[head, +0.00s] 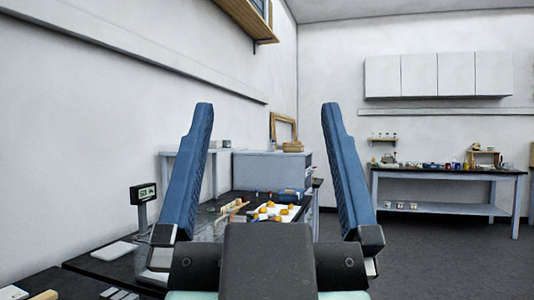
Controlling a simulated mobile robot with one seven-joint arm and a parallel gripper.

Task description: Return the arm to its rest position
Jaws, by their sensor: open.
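My gripper (267,107) fills the middle of the head view. Its two long blue fingers point up and away from me and stand wide apart. Nothing is held between them.
A black-topped bench (103,270) with small orange items on a white sheet lies behind my gripper, partly hidden by it. A readout on a post (143,196) stands at left. A second bench (448,173) stands by the far wall. Dark floor (440,250) is clear at right.

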